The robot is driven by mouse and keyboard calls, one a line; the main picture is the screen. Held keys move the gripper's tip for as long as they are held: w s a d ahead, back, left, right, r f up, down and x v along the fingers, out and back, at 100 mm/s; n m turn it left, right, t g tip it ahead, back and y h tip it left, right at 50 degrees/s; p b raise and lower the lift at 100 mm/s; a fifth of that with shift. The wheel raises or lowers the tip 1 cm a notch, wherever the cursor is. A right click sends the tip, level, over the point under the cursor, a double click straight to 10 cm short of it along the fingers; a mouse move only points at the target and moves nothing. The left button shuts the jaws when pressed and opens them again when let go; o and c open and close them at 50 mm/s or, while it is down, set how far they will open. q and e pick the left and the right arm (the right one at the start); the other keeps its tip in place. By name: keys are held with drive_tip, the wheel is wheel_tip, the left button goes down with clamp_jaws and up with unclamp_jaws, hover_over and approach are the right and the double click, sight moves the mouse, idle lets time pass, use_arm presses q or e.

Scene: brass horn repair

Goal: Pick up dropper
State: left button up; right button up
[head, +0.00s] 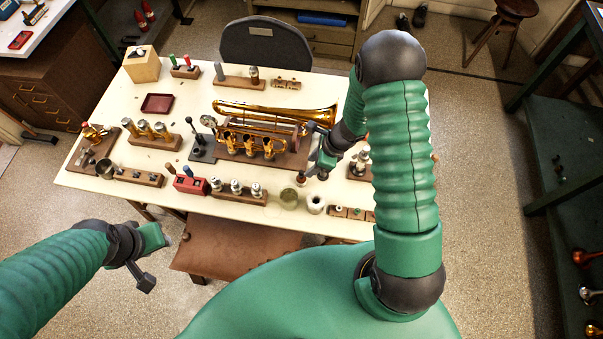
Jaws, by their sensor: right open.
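My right gripper (318,163) reaches over the right part of the cream workbench (215,205). It is open, with its fingers low near the front right of the wooden horn stand. A small dark reddish-brown item (301,177), possibly the dropper, stands on the bench just left of and below the fingers. It is too small to identify surely, and I cannot tell whether the fingers touch anything. My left gripper (155,255) hangs in front of the bench, away from its items; its jaw state is unclear.
A brass horn (275,112) lies behind a stand with upright brass valves (248,145). Along the front edge are a red block (190,186), a valve rack (238,192), a glass jar (289,198) and a white pot (315,204). The bench's left rear has clear patches.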

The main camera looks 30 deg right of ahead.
sight(301, 177)
drive_tip(key=x, duration=0.5)
drive_tip(key=p+x, duration=0.1)
drive_tip(key=x, duration=0.1)
drive_tip(key=shift+w+d+f, duration=0.15)
drive_tip(key=shift+w+f, duration=0.1)
drive_tip(key=shift+w, duration=0.2)
clamp_jaws()
